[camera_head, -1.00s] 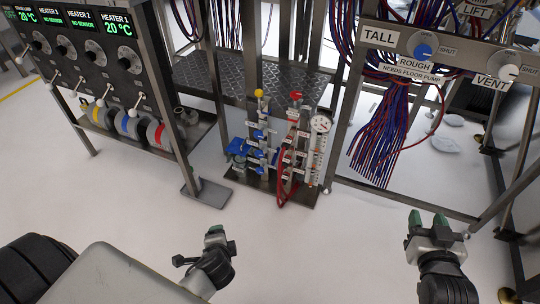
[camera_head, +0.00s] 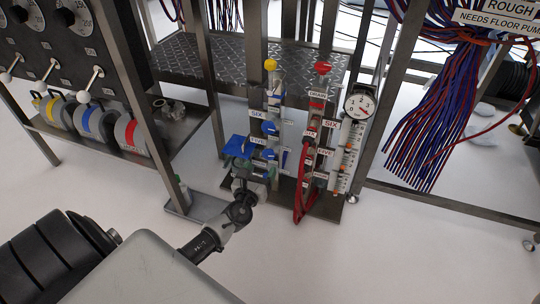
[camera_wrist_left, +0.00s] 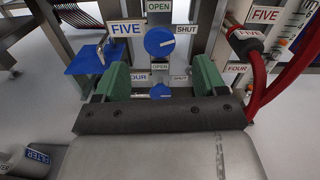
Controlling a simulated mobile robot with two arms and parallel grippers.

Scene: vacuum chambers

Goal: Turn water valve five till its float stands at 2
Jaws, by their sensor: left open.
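Water valve five is a round blue knob (camera_wrist_left: 159,42) beside a blue FIVE label (camera_wrist_left: 126,29), with OPEN above it and SHUT to its right. Its pale line runs roughly sideways. In the head view the knob (camera_head: 268,153) is on the left column of the low rig. My left gripper (camera_head: 250,170) is just in front of this column. In the left wrist view its green fingers (camera_wrist_left: 161,78) are apart and empty, with knob five ahead, slightly above the fingertips. Knob four (camera_wrist_left: 160,91) shows lower between the fingers. The floats are too small to read. My right gripper is out of view.
A blue lever or plate (camera_wrist_left: 90,60) stands close left of the fingers. Red hoses (camera_head: 302,190) hang to the right, beside a white scale panel (camera_head: 347,155) with a round gauge (camera_head: 359,106). A rack post (camera_head: 176,160) stands left. The floor in front is clear.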

